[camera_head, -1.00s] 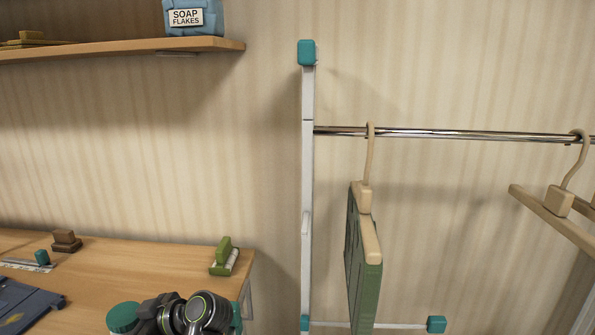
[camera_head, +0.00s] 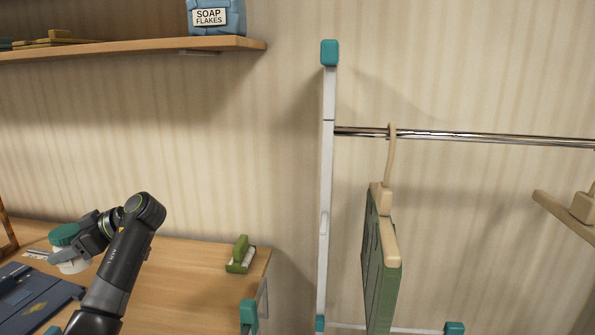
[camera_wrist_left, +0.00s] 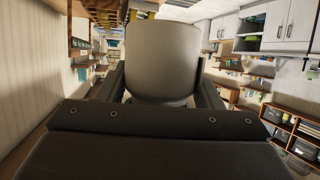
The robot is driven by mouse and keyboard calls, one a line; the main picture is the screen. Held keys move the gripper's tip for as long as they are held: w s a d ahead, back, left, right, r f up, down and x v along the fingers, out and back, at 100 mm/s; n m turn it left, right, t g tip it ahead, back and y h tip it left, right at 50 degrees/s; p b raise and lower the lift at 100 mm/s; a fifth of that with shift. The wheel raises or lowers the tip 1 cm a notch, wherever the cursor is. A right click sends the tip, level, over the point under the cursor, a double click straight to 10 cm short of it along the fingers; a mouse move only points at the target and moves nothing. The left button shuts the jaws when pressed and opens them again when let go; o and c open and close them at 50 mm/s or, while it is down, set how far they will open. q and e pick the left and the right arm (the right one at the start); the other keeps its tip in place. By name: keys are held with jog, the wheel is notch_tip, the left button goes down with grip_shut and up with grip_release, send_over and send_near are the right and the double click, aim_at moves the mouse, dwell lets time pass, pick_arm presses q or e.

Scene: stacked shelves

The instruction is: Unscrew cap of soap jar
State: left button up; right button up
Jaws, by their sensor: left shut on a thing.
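The soap jar (camera_head: 70,267) is a white jar with a teal cap (camera_head: 64,235), at the left of the head view. My left gripper (camera_head: 74,252) is shut on the jar's body, below the cap. The cap sits on the jar. In the left wrist view the pale, rounded jar body (camera_wrist_left: 163,60) is between the two dark fingers, and the cap cannot be made out there. The head view does not show clearly whether the jar touches the table. My right gripper is not in view.
Folded blue cloth (camera_head: 30,295) and a green brush (camera_head: 241,254) lie on the wooden table (camera_head: 200,285). A shelf (camera_head: 130,50) above bears a blue soap flakes bag (camera_head: 216,17). A rack with a green garment (camera_head: 382,260) stands right.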

pick_arm(q)
jog(key=s+a+r+n+g, duration=0.1)
jog(key=a+r+g, duration=0.1)
jog(key=a+r, duration=0.35)
jog(key=w+d+f+m+t+h, duration=0.3)
jog(key=w+d+f+m+t, duration=0.1)
jog(key=f+m+t, duration=0.4)
jog(key=w+d+f+m+t+h, duration=0.35)
jog(key=f+m+t, duration=0.4)
jog(key=f, duration=0.35)
jog(key=w+d+r+m+t+h, duration=0.1)
jog(key=d+r+m+t+h, duration=0.2)
jog(key=d, duration=1.3)
jog(key=s+d+r+m+h, duration=0.1)
jog(key=s+d+r+h, duration=0.1)
jog(key=s+d+r, duration=0.3)
jog(key=s+d+r+m+h, duration=0.1)
jog(key=s+d+r, duration=0.4)
jog(key=s+d, duration=0.3)
jog(key=shift+s+d+r+h, duration=0.3)
jog(key=shift+s+d+h, duration=0.05)
jog(key=shift+s, duration=0.85)
